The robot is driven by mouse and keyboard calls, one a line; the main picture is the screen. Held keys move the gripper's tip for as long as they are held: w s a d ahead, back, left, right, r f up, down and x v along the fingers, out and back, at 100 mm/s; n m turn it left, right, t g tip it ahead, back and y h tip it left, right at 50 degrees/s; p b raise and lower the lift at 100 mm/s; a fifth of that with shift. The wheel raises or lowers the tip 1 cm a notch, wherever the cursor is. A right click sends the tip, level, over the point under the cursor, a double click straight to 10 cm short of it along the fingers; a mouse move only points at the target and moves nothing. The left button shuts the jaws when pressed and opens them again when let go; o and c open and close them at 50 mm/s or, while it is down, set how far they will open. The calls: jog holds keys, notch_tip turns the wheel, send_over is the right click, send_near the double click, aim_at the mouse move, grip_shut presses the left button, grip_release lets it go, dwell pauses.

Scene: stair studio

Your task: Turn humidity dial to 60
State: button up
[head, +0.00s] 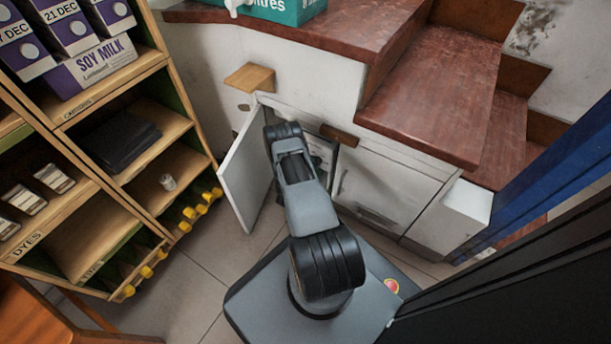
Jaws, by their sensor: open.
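No humidity dial can be made out in the head view. A white cupboard under the red-brown steps stands open, with its door (246,170) swung out to the left. My arm reaches to this opening and covers much of it. My gripper is hidden beyond the black wrist joint, so its fingers and anything near them do not show. A small part of the dark cupboard inside (322,152) shows to the right of my arm, too small to read.
A wooden shelf unit (110,85) with soy milk cartons (95,68) stands at the left. A wooden block (250,78) juts out above the door. Closed white fronts (385,190) lie right of the opening. Tiled floor (205,265) is clear between shelf and cupboard.

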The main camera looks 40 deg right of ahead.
jog(key=p+v, duration=0.4)
jog(key=v, duration=0.9)
